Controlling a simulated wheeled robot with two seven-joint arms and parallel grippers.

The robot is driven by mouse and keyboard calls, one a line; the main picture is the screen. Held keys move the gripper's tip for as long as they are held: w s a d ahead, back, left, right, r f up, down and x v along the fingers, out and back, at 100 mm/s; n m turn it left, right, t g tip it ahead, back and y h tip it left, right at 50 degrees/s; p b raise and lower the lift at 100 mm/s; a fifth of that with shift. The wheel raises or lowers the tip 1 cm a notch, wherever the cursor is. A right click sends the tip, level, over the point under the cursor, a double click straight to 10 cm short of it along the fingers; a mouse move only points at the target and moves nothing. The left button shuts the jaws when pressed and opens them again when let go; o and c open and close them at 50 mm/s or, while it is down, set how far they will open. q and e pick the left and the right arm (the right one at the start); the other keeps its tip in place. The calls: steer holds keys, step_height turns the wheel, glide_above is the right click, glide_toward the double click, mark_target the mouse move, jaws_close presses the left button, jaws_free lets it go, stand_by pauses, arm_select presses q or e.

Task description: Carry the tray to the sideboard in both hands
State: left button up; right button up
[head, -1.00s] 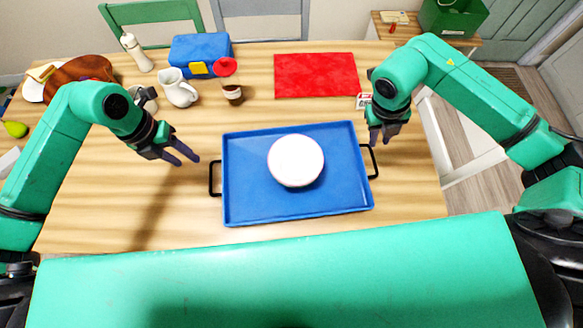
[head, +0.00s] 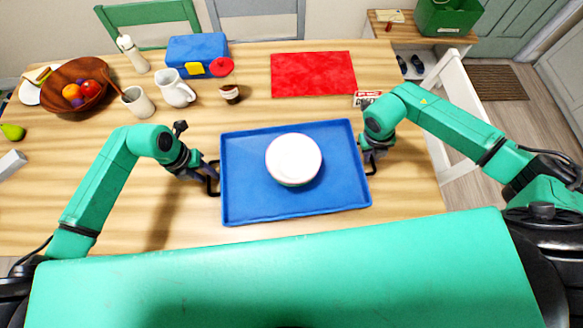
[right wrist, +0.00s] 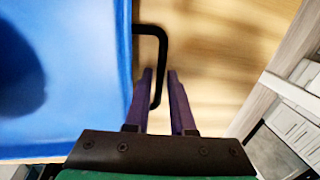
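The blue tray (head: 245,205) lies on the wooden table, with a round white bowl-like thing (head: 294,158) on it. My left gripper (head: 212,171) is at the tray's left black handle (head: 215,192); its fingers overlap the handle, and their gap is unclear. My right gripper (head: 374,160) is at the right handle (head: 371,172). In the right wrist view, the fingers of my right gripper (right wrist: 160,78) are apart, with the black handle (right wrist: 162,45) between them and the tray's edge (right wrist: 126,60) to the left. The wooden-topped sideboard (head: 432,38) stands at the back right.
A green crate (head: 450,18) stands on the sideboard. A red cloth (head: 313,75), a small box (head: 367,98), a cupcake (head: 230,94), a white jug (head: 177,90), a cup (head: 138,104) and a fruit bowl (head: 99,95) lie behind the tray. A white chair (head: 452,110) stands right of the table.

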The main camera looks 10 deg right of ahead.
arm_select(q)
jaws_close()
steer(key=shift+w+r, duration=0.1)
steer(key=shift+r, duration=0.05)
stand_by(1.2)
